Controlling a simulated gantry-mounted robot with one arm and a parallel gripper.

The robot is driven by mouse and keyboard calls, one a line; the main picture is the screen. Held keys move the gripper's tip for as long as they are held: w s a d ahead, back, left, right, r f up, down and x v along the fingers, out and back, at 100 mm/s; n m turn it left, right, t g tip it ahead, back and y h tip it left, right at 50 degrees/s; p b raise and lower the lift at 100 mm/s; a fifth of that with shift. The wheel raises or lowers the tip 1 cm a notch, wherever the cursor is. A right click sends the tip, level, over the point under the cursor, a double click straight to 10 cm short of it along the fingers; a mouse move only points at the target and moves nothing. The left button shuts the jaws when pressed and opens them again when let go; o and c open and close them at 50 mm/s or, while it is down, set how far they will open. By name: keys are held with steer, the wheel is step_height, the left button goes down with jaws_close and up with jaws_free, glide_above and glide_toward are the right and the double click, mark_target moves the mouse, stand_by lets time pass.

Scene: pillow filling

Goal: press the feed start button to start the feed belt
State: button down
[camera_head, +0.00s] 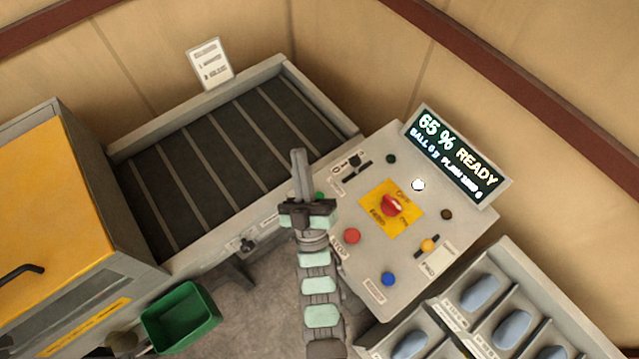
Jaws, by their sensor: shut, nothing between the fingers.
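A grey control panel (375,300) stands right of the feed belt (205,165), a dark belt with light cross slats. A green button (320,195) on the panel's left part is partly hidden by my gripper; its label is too small to read. A red button (352,236) marked STOP sits below and right of it. My gripper (299,156) is shut and empty, its fingers pointing up the picture, overlapping the belt's right end and the panel's left edge. I cannot tell whether it touches anything.
The panel also bears a red emergency knob (393,206) on a yellow plate, a blue button (388,279) and a yellow knob (428,245). A display (455,155) reads 65 % READY. A compartment tray (530,285) with blue-grey pillows, a green bin (180,318) and a yellow-topped cabinet (50,205) stand around.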

steer(key=w+a+f+n+g, duration=0.2)
steer(key=w+f+n+g, duration=0.15)
steer(key=w, duration=0.35)
steer(key=n+g+h, duration=0.8)
steer(key=n+g, duration=0.4)
steer(key=g, duration=0.2)
glide_above(318, 194)
steer(key=s, duration=0.2)
step_height(318, 194, down, 15)
steer(key=shift+r+m+p, duration=0.1)
steer(key=shift+m+p, duration=0.15)
steer(key=shift+p, duration=0.1)
step_height(318, 194, down, 7)
steer(key=b, duration=0.5)
steer(key=shift+r, duration=0.1)
steer(key=shift+f, duration=1)
steer(key=shift+f, duration=0.1)
